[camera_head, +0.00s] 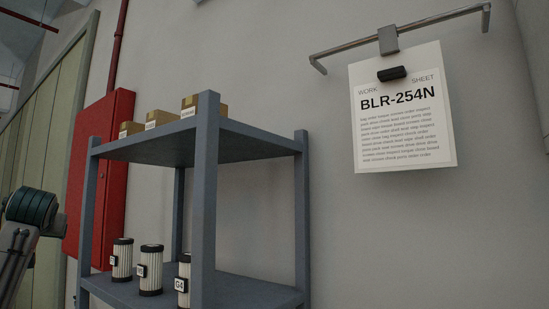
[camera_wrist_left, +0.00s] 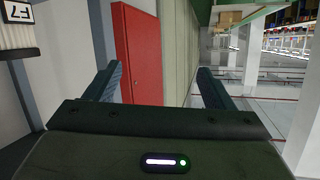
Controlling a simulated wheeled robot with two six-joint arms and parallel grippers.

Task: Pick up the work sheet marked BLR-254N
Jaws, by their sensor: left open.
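The white work sheet (camera_head: 405,125) marked BLR-254N hangs on the grey wall at the right of the head view. A black clip (camera_head: 392,74) holds its top edge, below a metal bar (camera_head: 400,36) fixed to the wall. My left gripper (camera_wrist_left: 157,80) is open and empty in the left wrist view, with its two fingers well apart. In the head view only part of my left arm shows at the lower left edge, far from the sheet. The sheet is not in the left wrist view. My right gripper is in neither view.
A blue-grey shelf rack (camera_head: 206,200) stands between my left arm and the sheet. Small boxes (camera_head: 163,118) are on its top; white pleated filters (camera_head: 151,270) stand on the lower shelf. A red cabinet (camera_head: 98,180) is on the wall behind. The wall around the sheet is clear.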

